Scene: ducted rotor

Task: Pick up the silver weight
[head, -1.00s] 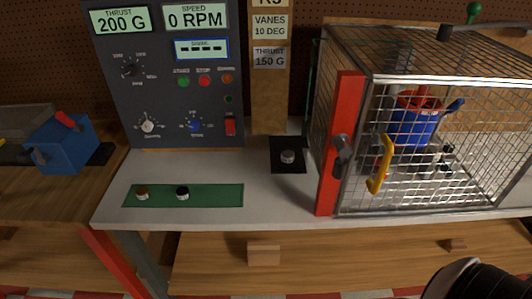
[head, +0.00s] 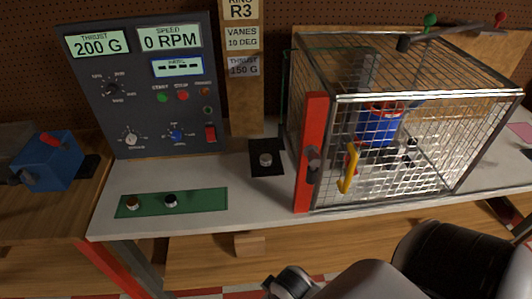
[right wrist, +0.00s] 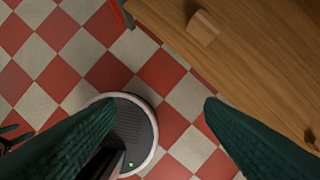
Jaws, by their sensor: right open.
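A small silver weight (head: 265,159) stands upright on a black square pad (head: 267,172) on the white bench top, in front of the wooden post and left of the cage's red post. Two similar small weights stand on a green strip (head: 205,199) at the left: one with a brown top (head: 132,203), one with a black top (head: 170,200). My right gripper's green fingers are wide apart and empty in the right wrist view (right wrist: 160,105), over the floor beside the wooden lower shelf. My right arm shows at the bottom right of the head view, below the bench top. My left gripper is out of view.
A mesh cage (head: 420,97) with a red post (head: 309,150) and yellow handle (head: 349,168) fills the right of the bench. A control panel (head: 155,115) stands behind the green strip. A wooden block (right wrist: 203,28) sits on the lower shelf (right wrist: 255,70).

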